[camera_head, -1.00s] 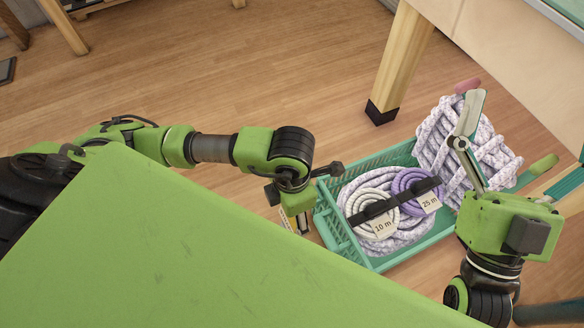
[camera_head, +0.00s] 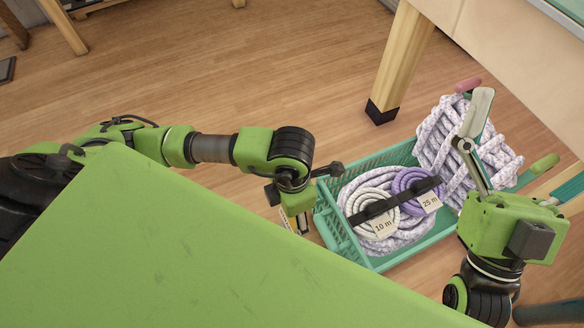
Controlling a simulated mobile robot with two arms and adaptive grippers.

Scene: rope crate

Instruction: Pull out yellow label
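In the head view, no label stands out as clearly yellow. A cream "10 m" label (camera_head: 385,227) lies on the white coil and a cream "25 m" label (camera_head: 430,201) on the purple coil, both in the teal crate (camera_head: 374,160). Another small pale tag (camera_head: 285,217) shows beside my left gripper (camera_head: 303,226), just left of the crate; its text is unreadable. The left fingers are mostly hidden, so their opening is unclear. My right gripper (camera_head: 480,105) reaches over the crate's right side, in front of a thick white-purple rope bundle (camera_head: 437,135). Its finger opening is unclear.
A black strap (camera_head: 372,210) crosses the coils. A pink handle (camera_head: 467,85) and a green handle (camera_head: 543,165) show near the rope bundle. A wooden table leg (camera_head: 398,65) stands behind the crate.

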